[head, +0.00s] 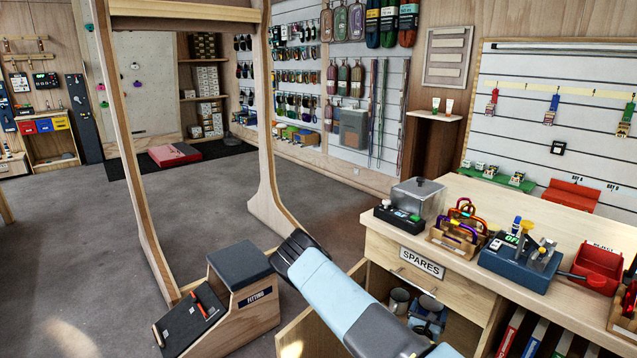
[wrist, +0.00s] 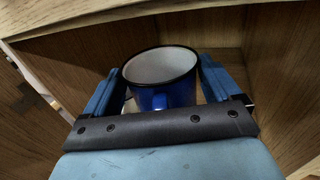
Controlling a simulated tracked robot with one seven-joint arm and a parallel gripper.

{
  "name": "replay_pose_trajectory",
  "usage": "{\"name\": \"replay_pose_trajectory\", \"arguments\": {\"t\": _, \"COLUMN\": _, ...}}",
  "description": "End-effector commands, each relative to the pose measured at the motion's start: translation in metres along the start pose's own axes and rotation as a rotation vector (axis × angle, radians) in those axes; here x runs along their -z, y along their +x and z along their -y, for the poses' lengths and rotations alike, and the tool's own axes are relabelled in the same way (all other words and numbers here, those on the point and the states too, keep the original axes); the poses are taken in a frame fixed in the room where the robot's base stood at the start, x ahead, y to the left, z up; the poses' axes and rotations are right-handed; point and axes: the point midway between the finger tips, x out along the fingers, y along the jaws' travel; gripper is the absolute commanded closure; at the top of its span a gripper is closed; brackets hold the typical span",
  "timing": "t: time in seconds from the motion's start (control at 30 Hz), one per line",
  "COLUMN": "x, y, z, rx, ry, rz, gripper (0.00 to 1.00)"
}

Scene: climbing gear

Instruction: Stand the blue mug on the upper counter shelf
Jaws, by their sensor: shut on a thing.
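The blue mug (wrist: 170,92), with a dark rim and a pale inside, stands roughly upright between the two fingers of my gripper (wrist: 160,70) in the wrist view. My gripper is shut on it, one finger on each side. The mug is inside a wooden compartment, with wood walls around it and a board edge above. The wooden counter top (head: 465,188) is at the right.
The counter carries a clear box (head: 418,198), a carabiner tray (head: 458,235) and a blue device (head: 517,262). A fitting bench (head: 225,300) stands left of my arm. The floor beyond is open.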

Motion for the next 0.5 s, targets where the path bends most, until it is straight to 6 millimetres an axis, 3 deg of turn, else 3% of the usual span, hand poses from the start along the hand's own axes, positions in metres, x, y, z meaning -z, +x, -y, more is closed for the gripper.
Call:
{"name": "replay_pose_trajectory", "arguments": {"t": 0.1, "x": -0.022, "y": -0.018, "z": -0.043, "rx": -0.171, "ry": -0.002, "rz": 0.001, "gripper": 0.44}}
{"name": "replay_pose_trajectory", "arguments": {"t": 0.3, "x": -0.049, "y": -0.053, "z": -0.101, "rx": -0.418, "ry": -0.001, "rz": 0.001, "gripper": 0.44}}
{"name": "replay_pose_trajectory", "arguments": {"t": 0.5, "x": -0.075, "y": -0.075, "z": -0.122, "rx": -0.519, "ry": -0.001, "rz": 0.002, "gripper": 0.44}}
